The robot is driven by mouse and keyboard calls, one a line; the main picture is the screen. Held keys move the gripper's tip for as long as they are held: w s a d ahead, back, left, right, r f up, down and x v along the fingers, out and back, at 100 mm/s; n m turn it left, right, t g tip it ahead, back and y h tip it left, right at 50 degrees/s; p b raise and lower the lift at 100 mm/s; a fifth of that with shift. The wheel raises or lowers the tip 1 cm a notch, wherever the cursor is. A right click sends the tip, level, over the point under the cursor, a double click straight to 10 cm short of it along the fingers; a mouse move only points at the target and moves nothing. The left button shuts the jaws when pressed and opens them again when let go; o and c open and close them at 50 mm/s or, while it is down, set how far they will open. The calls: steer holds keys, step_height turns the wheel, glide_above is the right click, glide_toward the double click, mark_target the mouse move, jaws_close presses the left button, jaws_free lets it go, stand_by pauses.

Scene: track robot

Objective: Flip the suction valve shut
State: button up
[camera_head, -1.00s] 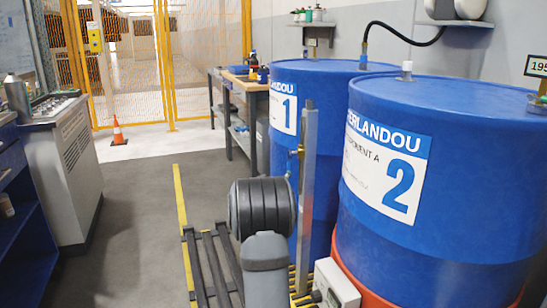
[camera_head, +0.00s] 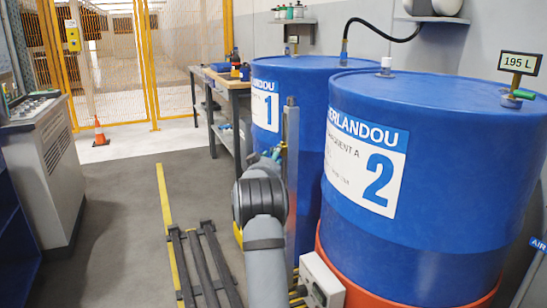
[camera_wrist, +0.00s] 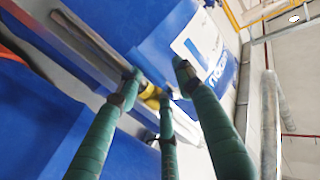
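A small brass-yellow fitting (camera_wrist: 150,92), which looks like the suction valve, shows between my fingers in the wrist view, beside a grey metal post (camera_wrist: 88,42). A pale blue piece sits by it; I cannot tell its lever position. The post (camera_head: 291,180) stands in front of the blue drums in the head view. My gripper (camera_wrist: 160,82) has green-wrapped fingers spread apart around the fitting's area, with no clear grip on it. In the head view my gripper (camera_head: 276,155) shows only as green tips behind my arm, left of the post; the fitting is mostly hidden there.
Drum 1 (camera_head: 305,78) and drum 2 (camera_head: 440,110) stand close on the right. A green-handled tap (camera_head: 518,97) and a 195 L display (camera_head: 518,63) sit on drum 2. A grey box (camera_head: 322,283) is low by the post.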

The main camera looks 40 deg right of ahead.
steer(key=shift+c, duration=1.1)
jaws_close()
